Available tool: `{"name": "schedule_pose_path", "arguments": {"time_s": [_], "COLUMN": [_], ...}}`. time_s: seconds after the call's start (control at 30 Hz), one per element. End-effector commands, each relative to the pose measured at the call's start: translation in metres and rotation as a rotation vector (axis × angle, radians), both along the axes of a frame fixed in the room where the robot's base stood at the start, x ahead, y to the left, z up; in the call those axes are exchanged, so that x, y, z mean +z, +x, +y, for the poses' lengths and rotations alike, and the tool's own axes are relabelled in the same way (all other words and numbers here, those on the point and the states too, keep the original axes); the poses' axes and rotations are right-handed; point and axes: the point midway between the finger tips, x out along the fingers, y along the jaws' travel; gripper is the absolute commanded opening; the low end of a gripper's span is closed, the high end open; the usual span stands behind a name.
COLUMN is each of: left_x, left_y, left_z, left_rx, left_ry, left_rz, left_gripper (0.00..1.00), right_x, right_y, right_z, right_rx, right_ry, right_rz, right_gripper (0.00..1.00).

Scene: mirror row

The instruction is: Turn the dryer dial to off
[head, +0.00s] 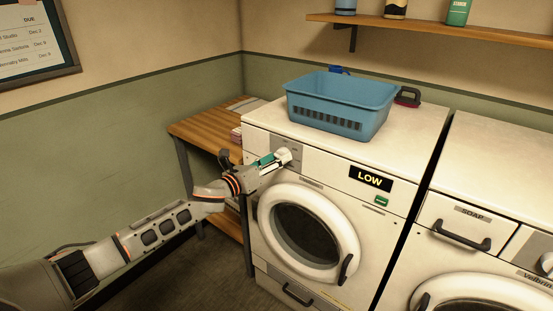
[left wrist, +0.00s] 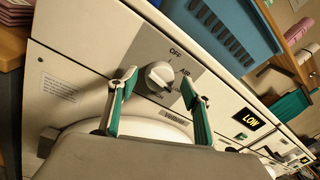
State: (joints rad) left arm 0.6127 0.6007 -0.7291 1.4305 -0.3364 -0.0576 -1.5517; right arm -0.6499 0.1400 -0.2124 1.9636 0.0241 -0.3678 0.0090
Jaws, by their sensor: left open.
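The dryer (head: 385,150) is the white front-loading machine in the middle of the head view, with its round door shut. Its dial (left wrist: 159,77) is a pale round knob on a grey panel (left wrist: 142,47) in the left wrist view. The display (head: 370,178) reads LOW. My left gripper (head: 281,158) is at the dial and hides most of it in the head view. In the left wrist view its open green-padded fingers (left wrist: 159,80) stand either side of the dial; I cannot tell whether they touch it.
A blue basket (head: 340,98) and a dark red-handled object (head: 408,97) sit on the dryer top. A second machine (head: 500,170) stands close on the right. A wooden table (head: 195,128) stands on the left, and a shelf (head: 440,27) hangs above.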

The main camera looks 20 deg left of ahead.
Motion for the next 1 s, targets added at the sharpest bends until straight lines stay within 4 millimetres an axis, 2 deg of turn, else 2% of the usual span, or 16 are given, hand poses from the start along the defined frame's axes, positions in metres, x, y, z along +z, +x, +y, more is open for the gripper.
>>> {"name": "schedule_pose_path", "arguments": {"time_s": [0.33, 0.47, 0.5, 0.77, 1.0], "left_x": [-0.0006, -0.0005, -0.0005, -0.0005, -0.0003], "left_y": [0.0039, 0.0038, 0.0039, 0.0038, 0.0040], "left_z": [-0.0023, -0.0022, -0.0021, -0.0019, -0.0019], "left_rx": [0.000, 0.000, 0.000, 0.000, 0.000], "left_ry": [-0.001, -0.001, -0.001, -0.011, -0.095], "left_rz": [0.001, 0.001, 0.001, 0.005, 0.035], "left_gripper": [0.49, 0.16, 0.11, 0.11, 0.11], "right_x": [0.0001, 0.0000, 0.0000, -0.0006, 0.0001], "right_y": [0.0002, 0.0002, 0.0002, 0.0000, 0.0001], "right_z": [-0.0001, 0.0000, 0.0000, -0.0001, -0.0001], "right_rx": [0.000, 0.000, 0.000, 0.000, 0.000], "right_ry": [0.000, 0.000, 0.000, 0.000, 0.000], "right_rz": [0.000, 0.000, 0.000, 0.001, 0.001], "right_gripper": [0.00, 0.00, 0.00, 0.00, 0.00]}}
